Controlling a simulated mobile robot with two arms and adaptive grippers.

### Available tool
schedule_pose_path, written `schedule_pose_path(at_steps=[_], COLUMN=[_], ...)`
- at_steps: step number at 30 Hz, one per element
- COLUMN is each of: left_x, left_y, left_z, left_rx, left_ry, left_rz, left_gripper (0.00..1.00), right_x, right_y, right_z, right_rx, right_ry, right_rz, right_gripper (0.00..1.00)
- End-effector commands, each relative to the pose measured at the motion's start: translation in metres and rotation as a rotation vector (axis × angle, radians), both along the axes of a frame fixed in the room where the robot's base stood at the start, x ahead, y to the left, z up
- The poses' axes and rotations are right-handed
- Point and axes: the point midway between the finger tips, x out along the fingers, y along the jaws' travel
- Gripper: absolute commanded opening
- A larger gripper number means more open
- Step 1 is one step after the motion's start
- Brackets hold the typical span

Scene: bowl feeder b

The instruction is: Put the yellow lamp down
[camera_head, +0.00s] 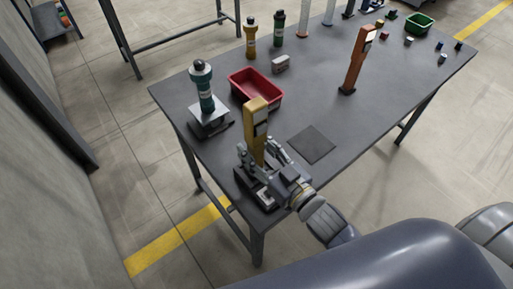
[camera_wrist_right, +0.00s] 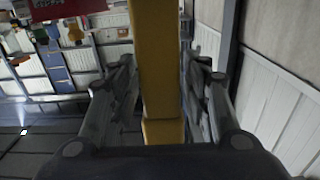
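The yellow lamp (camera_head: 256,117) is a tall yellow post with a dark panel on one side. It stands about upright near the table's front left corner. My right gripper (camera_head: 263,160) is around its lower part. In the right wrist view the yellow post (camera_wrist_right: 160,65) runs between the two fingers (camera_wrist_right: 160,85), which appear to press on its sides. The gripper hides much of the lamp's foot, so I cannot tell whether it touches the table. My left gripper is not in view.
A dark square mat (camera_head: 312,144) lies right of the lamp on the grey table (camera_head: 390,95). A red bin (camera_head: 280,98) is behind it. A green-and-black bottle (camera_head: 204,88) stands on a silver scale (camera_head: 210,122) at left. An orange lamp (camera_head: 355,65) stands farther back.

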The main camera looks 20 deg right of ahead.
Motion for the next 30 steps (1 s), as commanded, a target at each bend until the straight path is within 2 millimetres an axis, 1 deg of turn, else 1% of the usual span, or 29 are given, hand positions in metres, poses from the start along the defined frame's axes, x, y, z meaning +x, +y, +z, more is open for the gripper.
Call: schedule_pose_path(at_steps=[8,11,14,17,30], left_x=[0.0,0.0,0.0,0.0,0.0], left_y=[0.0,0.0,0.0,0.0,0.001], left_z=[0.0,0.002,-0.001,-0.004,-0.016], left_rx=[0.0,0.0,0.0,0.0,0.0], left_ry=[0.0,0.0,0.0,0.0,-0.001], left_rz=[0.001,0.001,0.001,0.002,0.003], left_gripper=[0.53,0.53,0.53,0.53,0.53], right_x=[0.0,0.0,-0.008,-0.02,-0.086], right_y=[0.0,0.0,-0.003,-0.007,-0.031], right_z=[0.0,0.004,0.001,0.0,0.0], right_rx=[0.0,-0.001,-0.001,0.0,0.0], right_ry=[0.0,-0.001,0.002,0.002,0.003], right_rz=[0.0,0.001,0.0,0.0,0.0], right_gripper=[0.49,0.49,0.49,0.49,0.49])
